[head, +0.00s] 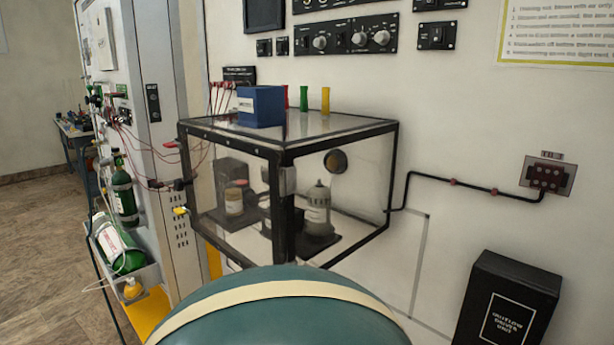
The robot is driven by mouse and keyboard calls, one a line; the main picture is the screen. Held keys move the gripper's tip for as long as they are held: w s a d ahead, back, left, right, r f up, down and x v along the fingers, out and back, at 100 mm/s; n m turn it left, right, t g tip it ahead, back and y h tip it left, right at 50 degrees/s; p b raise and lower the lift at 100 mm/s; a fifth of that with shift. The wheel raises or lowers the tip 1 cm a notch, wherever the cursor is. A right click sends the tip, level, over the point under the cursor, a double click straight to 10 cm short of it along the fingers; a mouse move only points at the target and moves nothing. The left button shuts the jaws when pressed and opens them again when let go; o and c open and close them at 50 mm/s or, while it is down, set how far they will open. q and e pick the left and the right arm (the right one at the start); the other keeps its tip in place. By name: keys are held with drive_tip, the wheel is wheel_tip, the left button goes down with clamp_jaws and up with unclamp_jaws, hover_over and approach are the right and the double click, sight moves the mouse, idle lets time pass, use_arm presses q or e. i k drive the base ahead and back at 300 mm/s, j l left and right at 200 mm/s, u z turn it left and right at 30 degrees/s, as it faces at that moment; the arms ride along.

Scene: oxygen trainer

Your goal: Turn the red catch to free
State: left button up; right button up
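A small red piece (171,144) sticks out at the edge of the white cabinet (165,85), left of the clear black-framed case. It may be the red catch, but it is too small to tell its shape or which way it is turned. A small yellow piece (181,210) sits lower on the same side. A dark fitting (180,184) is at the left of the case, between the two. Neither of my grippers is in view.
The clear case (340,131) holds a grey canister (317,207); a blue box (261,106) stands on top. A teal dome with a cream band (275,318) fills the bottom centre. A black box (507,300) is lower right. Open floor lies far left.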

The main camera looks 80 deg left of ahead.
sight(175, 144)
drive_tip(key=u, duration=2.75)
